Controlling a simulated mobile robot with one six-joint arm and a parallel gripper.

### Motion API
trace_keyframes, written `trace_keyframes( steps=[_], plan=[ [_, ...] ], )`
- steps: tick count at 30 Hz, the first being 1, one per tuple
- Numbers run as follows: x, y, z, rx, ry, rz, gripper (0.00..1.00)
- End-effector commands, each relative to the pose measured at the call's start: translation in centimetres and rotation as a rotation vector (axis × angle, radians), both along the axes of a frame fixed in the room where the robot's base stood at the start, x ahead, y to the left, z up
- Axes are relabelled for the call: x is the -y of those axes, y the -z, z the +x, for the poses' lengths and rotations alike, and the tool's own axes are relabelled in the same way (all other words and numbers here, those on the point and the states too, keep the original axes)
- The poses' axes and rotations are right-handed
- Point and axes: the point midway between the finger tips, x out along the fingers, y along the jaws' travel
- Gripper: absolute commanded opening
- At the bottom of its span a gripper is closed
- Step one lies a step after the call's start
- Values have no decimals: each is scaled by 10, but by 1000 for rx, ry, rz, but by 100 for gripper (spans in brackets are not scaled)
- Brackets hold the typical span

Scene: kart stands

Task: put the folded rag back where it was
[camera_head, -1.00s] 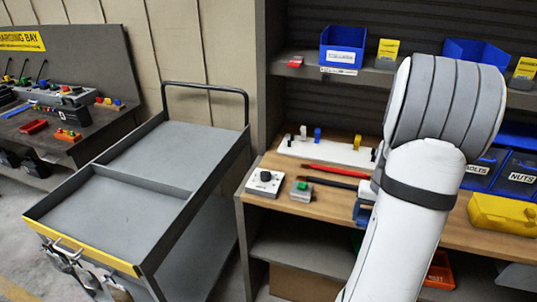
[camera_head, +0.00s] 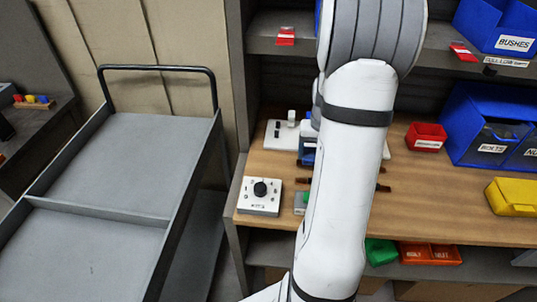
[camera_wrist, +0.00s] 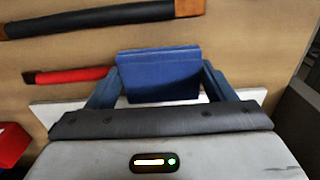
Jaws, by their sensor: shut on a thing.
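The folded rag (camera_wrist: 160,75) is a blue, flat folded piece in the wrist view. My gripper (camera_wrist: 160,88) has a blue finger on each side of it and is shut on it. The rag and gripper are over the wooden worktop, near the white board (camera_wrist: 50,112). I cannot tell whether the rag touches anything below. In the head view my arm hides most of the gripper, and only some blue shows beside the white board (camera_head: 272,142).
A knob box (camera_head: 262,196) stands at the worktop's front left. A red-handled tool (camera_wrist: 72,76) and a black-handled tool (camera_wrist: 105,17) lie nearby. A red bin (camera_head: 426,136), blue bins (camera_head: 480,120) and a yellow bin (camera_head: 512,197) stand right. A grey trolley (camera_head: 105,185) is left.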

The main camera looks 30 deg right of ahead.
Motion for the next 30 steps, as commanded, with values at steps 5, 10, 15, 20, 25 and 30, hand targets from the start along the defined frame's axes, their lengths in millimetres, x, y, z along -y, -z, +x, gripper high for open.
trace_keyframes(
  steps=[5, 10, 15, 20, 25, 30],
  plan=[
    [-41, -3, 26, -1, -2, 1, 55],
    [-77, -3, 51, -2, 3, 1, 55],
    [-103, -2, 68, -1, 8, 1, 55],
    [-112, 1, 74, -1, 12, 1, 55],
    [-112, 23, 73, -5, 14, 2, 55],
    [-111, 35, 74, -1, 14, 1, 55]
  ],
)
